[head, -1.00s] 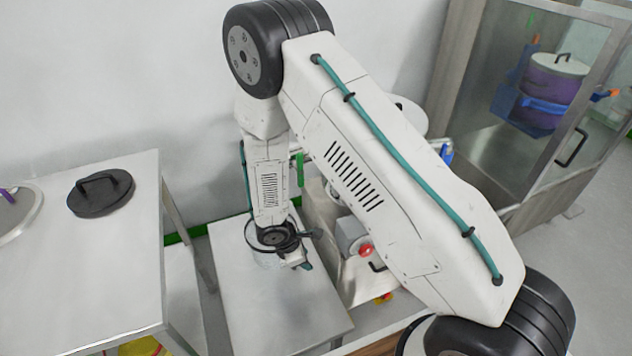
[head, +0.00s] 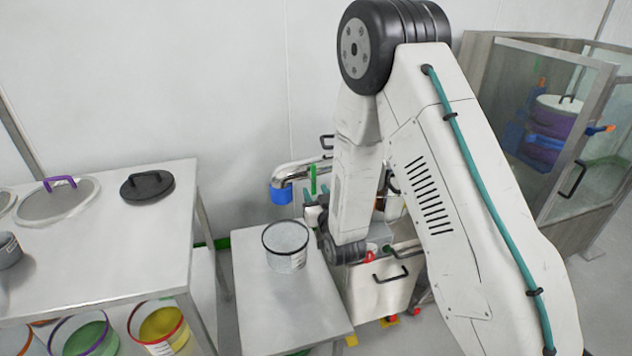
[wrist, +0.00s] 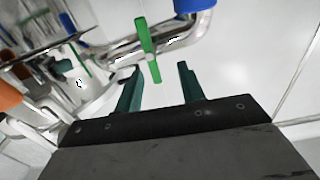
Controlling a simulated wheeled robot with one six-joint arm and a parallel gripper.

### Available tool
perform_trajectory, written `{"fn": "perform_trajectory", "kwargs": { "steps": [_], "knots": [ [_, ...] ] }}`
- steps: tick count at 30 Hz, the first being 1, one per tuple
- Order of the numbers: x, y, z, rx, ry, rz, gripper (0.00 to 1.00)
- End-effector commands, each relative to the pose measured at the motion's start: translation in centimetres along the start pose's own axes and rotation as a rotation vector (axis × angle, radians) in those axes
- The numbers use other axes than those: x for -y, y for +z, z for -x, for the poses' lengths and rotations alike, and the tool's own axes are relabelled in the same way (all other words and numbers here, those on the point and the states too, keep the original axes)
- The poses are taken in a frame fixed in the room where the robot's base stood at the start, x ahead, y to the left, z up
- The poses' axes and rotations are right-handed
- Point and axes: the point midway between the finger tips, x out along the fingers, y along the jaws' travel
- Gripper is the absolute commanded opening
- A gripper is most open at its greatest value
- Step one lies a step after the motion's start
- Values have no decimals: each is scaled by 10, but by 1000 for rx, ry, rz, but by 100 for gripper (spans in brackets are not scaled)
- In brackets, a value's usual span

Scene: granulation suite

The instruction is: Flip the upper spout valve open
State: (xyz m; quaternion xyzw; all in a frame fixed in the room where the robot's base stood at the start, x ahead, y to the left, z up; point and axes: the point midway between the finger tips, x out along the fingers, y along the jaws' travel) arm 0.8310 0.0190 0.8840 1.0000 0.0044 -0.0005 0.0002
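The upper spout valve has a green lever handle (head: 313,180) on a bent metal spout (head: 297,171) with a blue end (head: 282,194). In the wrist view the green handle (wrist: 147,46) points toward my gripper, with the shiny spout (wrist: 125,51) behind it and the blue end (wrist: 192,5) at the top. My gripper (wrist: 160,68) is open and empty. Its two teal fingers are spread on either side of the handle's tip in the picture; I cannot tell how far off it is. In the head view my arm mostly hides the gripper.
A tub (head: 287,258) of pale contents stands on the low steel table (head: 262,312) below the spout. A taller table (head: 100,262) with lids is at left, coloured tubs beneath. A glass-fronted cabinet (head: 545,120) stands at right. Bare wall is behind.

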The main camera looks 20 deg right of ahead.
Motion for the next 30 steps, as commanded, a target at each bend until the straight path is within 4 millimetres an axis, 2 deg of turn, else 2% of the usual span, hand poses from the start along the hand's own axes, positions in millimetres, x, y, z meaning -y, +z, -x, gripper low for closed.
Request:
{"fn": "perform_trajectory", "kwargs": {
  "steps": [1, 4, 9, 15, 26, 30],
  "knots": [
    [-7, -1, -4, -5, 10, 0, 39],
    [-12, -1, -18, -5, 14, -1, 39],
    [-14, -1, -46, -4, 15, -1, 39],
    [-12, 0, -70, -2, 12, -1, 39],
    [-10, 0, -76, -1, 10, 0, 39],
    [-10, 0, -76, -1, 9, 0, 0]
  ]
}}
